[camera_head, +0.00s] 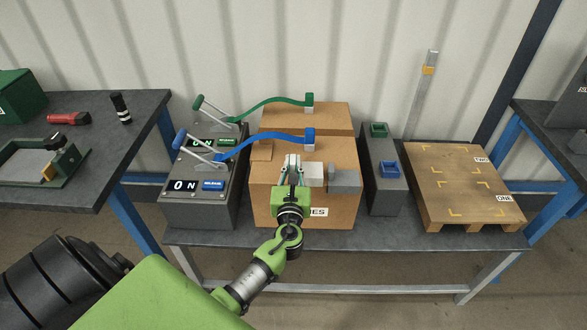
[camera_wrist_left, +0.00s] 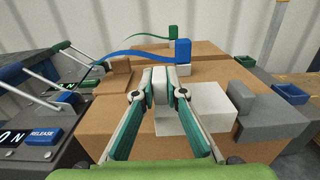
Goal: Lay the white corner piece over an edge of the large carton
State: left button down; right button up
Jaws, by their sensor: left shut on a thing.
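The white corner piece (camera_head: 314,172) is at the front of the top of the large carton (camera_head: 268,205). It also shows in the left wrist view (camera_wrist_left: 208,102), to the right of the fingertips. My left gripper (camera_head: 292,161) is shut on its raised part, in the wrist view (camera_wrist_left: 160,88). The fingers hide part of the piece; I cannot tell whether it touches the carton. A grey corner piece (camera_head: 346,180) lies over the carton's front edge, right of the white one. A brown corner piece (camera_head: 262,151) lies at the left edge. My right gripper is not in view.
A blue strap (camera_head: 262,140) and a green strap (camera_head: 262,101) run from the grey lever console (camera_head: 197,212) to blocks above the cartons. A grey stand with green and blue sockets (camera_head: 384,195) and a wooden pallet (camera_head: 462,180) stand at the right.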

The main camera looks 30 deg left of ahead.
pick_arm(q)
jog(key=s+a+r+p, duration=0.2)
jog(key=s+r, duration=0.8)
jog(key=s, duration=0.4)
jog(key=shift+a, duration=0.35)
jog(key=shift+w, duration=0.1)
